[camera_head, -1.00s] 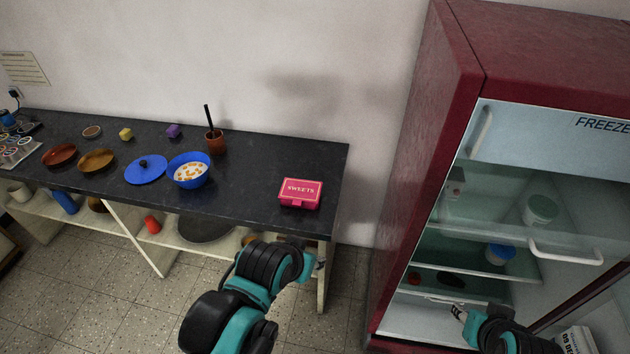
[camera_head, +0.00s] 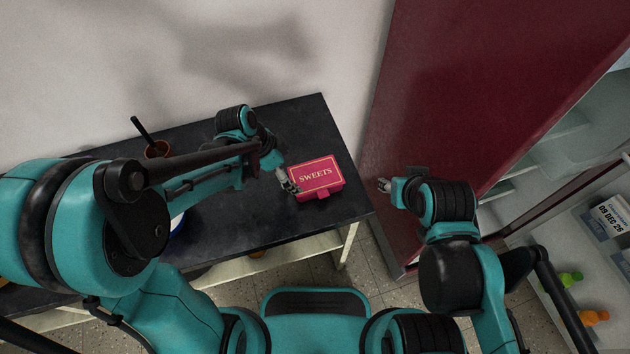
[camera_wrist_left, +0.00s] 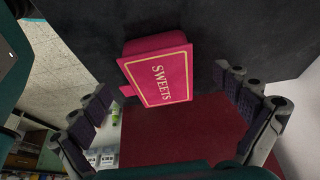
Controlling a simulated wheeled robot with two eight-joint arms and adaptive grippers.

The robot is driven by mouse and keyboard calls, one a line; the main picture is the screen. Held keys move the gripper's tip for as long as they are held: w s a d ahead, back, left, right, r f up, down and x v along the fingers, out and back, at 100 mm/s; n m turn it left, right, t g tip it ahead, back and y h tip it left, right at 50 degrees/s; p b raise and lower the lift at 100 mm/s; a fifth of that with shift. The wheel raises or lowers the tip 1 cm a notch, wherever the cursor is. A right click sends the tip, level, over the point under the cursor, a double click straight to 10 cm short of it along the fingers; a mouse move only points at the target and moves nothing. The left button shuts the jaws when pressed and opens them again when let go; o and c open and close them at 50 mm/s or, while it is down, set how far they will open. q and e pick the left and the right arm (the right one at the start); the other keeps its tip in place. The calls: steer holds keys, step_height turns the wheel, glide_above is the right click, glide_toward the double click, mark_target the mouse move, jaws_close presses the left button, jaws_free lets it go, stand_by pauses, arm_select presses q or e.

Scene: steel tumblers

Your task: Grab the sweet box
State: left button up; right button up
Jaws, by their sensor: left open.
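The sweet box (camera_head: 316,177) is pink-red with a gold border and the word SWEETS on its lid. It lies on the dark counter near its right end. My left gripper (camera_head: 286,182) is at the left side of the box, close to it; I cannot tell if it touches. In the left wrist view the box (camera_wrist_left: 160,75) shows ahead of the gripper (camera_wrist_left: 165,112), whose fingers are spread apart with nothing held between them. My right gripper (camera_head: 384,185) is to the right of the counter, in front of the red fridge side; its fingers are too small to read.
The dark counter (camera_head: 300,125) is clear behind the box. A brown pot (camera_head: 157,149) with a dark stick stands at its back left. The red fridge (camera_head: 470,90) rises close on the right. My left arm hides much of the counter's left part.

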mark_target(301, 180)
arm_select(q)
steer(key=shift+b+x, duration=0.4)
steer(key=shift+x, duration=0.75)
steer(key=shift+s+d+f, duration=0.1)
steer(key=shift+d+f, duration=0.15)
steer(key=shift+f, duration=0.05)
steer(key=b+x, duration=0.3)
steer(key=x, duration=0.1)
steer(key=shift+d+f, duration=0.15)
steer(key=shift+f, duration=0.1)
steer(key=shift+r, duration=0.1)
steer(key=shift+c, duration=0.6)
steer(key=c, duration=0.9)
